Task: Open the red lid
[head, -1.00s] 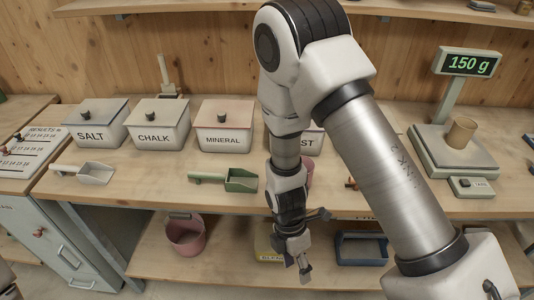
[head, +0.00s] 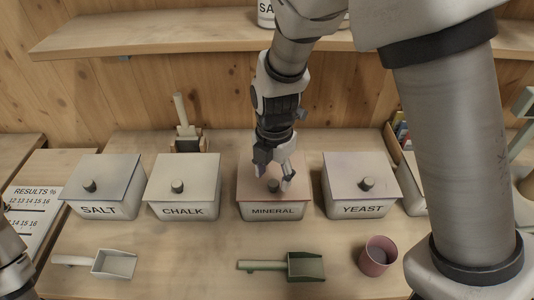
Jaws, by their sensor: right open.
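The red lid (head: 253,197) is a faded reddish-pink, flat lid on the white bin labelled MINERAL (head: 273,212), in the middle of the bench. It lies flat on the bin, with a dark round knob (head: 274,186) on top. My right gripper (head: 273,178) points down over this lid. Its fingers are open and spread to either side of the knob, and I cannot tell whether they touch it. My wrist and fingers hide the back part of the lid. Part of my left arm shows at the lower left edge, but its gripper is out of view.
Closed bins labelled SALT (head: 98,210), CHALK (head: 183,211) and YEAST (head: 362,209) flank it. A white scoop (head: 114,263), a green scoop (head: 306,266) and a pink cup (head: 378,255) stand in front. A wooden shelf (head: 150,32) hangs above the bench.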

